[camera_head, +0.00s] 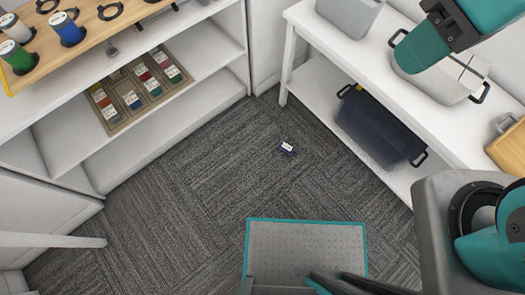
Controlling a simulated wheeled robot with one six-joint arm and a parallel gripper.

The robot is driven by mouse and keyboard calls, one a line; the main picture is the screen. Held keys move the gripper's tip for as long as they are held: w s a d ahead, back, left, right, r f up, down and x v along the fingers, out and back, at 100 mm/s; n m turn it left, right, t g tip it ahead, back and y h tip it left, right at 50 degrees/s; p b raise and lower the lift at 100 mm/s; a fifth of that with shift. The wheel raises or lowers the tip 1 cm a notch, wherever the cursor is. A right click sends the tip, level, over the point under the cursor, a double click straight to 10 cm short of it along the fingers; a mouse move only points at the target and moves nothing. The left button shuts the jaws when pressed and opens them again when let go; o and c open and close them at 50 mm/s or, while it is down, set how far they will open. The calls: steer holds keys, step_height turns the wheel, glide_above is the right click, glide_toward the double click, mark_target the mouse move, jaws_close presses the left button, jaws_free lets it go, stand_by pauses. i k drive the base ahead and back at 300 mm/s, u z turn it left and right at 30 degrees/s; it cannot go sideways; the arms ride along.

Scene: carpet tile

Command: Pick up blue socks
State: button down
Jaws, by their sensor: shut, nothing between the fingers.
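A small dark blue item with a white label, which looks like the blue socks (288,149), lies on the grey carpet near the middle of the view. It is too small to make out in detail. Nothing touches it and the carpet around it is bare. Teal and dark links of my arm show at the upper right and lower right. My gripper's fingers are not in the picture.
At left, a white shelf unit (215,55) holds a tan tray (116,125) of several small labelled items, with spools above. At right, a white bench (310,70) has a dark blue crate (378,128) below and a light grey basket (440,80) on top. Open carpet lies between.

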mark_target(287, 148)
steer(key=u, duration=2.3)
steer(key=i, duration=1.45)
steer(key=z, duration=2.2)
